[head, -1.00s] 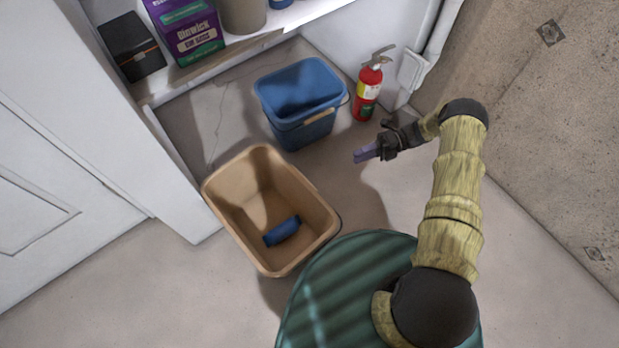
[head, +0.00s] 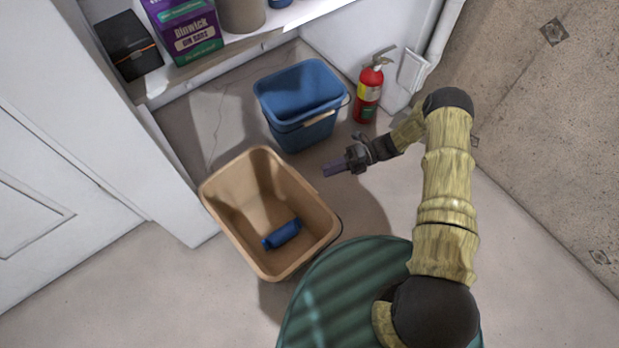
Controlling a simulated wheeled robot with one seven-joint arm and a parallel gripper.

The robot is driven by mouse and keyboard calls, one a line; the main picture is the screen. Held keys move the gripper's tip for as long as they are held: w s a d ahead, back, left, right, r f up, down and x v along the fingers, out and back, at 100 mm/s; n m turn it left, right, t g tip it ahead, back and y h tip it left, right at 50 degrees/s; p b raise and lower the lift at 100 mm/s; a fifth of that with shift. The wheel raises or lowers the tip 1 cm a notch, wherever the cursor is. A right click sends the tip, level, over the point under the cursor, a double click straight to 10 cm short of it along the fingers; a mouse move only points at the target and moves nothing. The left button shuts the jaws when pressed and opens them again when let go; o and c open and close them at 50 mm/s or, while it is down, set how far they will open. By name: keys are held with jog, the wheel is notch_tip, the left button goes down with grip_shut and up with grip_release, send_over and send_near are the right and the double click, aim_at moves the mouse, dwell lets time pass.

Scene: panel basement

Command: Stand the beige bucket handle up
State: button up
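The beige bucket (head: 222,192) stands on the floor left of centre in the head view, with a blue rolled object (head: 282,235) lying inside it. Its handle appears to hang down along the bucket's right side; only a thin dark piece of wire (head: 339,232) shows near the lower right corner, and the rest is hidden. My gripper (head: 333,169) is to the right of the beige bucket's upper right side, apart from it, with its fingers pointing left. The fingers look close together, but whether they are open or shut is not clear.
A blue bucket (head: 297,95) with a light grip on its lowered handle stands just behind my gripper. A red fire extinguisher (head: 368,92) stands by the wall to its right. A shelf (head: 215,55) with boxes is at the back. Floor is clear at lower left.

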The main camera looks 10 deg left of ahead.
jog(key=b+x, duration=0.2)
jog(key=x, duration=0.5)
grip_shut()
